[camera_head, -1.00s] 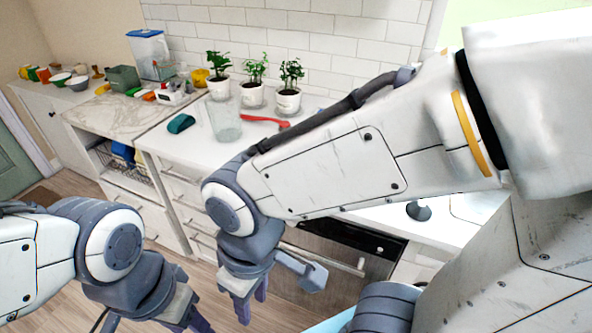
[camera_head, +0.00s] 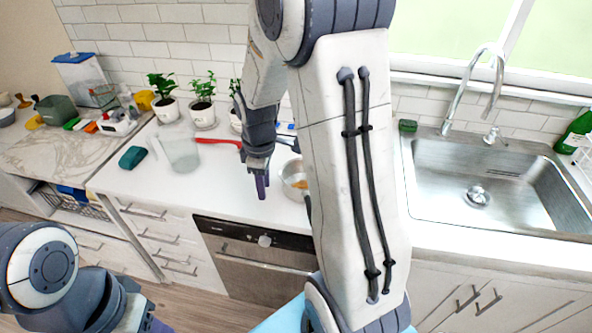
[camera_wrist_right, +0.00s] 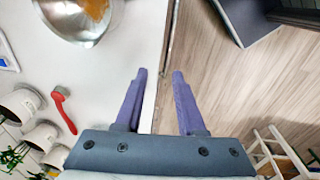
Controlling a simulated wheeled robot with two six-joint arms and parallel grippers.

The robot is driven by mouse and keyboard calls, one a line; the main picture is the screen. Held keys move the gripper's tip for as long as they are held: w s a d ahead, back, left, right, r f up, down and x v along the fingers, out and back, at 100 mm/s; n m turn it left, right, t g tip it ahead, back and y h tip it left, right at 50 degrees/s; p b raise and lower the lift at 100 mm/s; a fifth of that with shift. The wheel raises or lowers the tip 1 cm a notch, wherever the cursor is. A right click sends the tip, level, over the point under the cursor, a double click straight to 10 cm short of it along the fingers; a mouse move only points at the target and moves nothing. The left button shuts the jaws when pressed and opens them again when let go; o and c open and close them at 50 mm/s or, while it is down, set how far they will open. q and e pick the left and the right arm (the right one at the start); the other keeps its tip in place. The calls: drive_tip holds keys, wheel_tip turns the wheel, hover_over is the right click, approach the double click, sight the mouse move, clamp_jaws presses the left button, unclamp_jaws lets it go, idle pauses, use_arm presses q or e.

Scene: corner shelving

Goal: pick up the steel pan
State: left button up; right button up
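The steel pan (camera_head: 291,176) is on the white counter, partly hidden behind my right arm in the head view. It is round and shiny, with something orange inside, and it also shows cut off at the top left of the right wrist view (camera_wrist_right: 64,28). My right gripper (camera_head: 262,190) hangs over the counter just left of the pan in the head view. In the right wrist view its fingers (camera_wrist_right: 160,74) are apart with nothing between them, near the counter's front edge. My left gripper (camera_head: 155,325) is at the bottom edge, mostly cut off.
A red utensil (camera_head: 217,141), a clear container (camera_head: 181,152), a teal object (camera_head: 132,157) and potted plants (camera_head: 167,108) stand to the left on the counter. A sink (camera_head: 480,170) with a faucet (camera_head: 466,92) is at the right. An oven (camera_head: 255,264) is below.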

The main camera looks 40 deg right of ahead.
drive_tip(key=d+p, duration=0.2)
drive_tip(key=d, duration=0.8)
hover_over(301, 197)
wheel_tip(301, 197, down, 5)
wheel_tip(301, 197, down, 5)
drive_tip(key=shift+s+f+p, duration=0.1)
drive_tip(key=shift+f+p, duration=0.1)
drive_tip(key=shift+p, duration=1)
drive_tip(key=shift+f, duration=0.6)
use_arm(q)
wheel_tip(301, 197, up, 6)
drive_tip(key=shift+s+f, duration=0.1)
drive_tip(key=shift+f, duration=0.1)
use_arm(e)
clamp_jaws()
drive_tip(key=shift+r, duration=0.1)
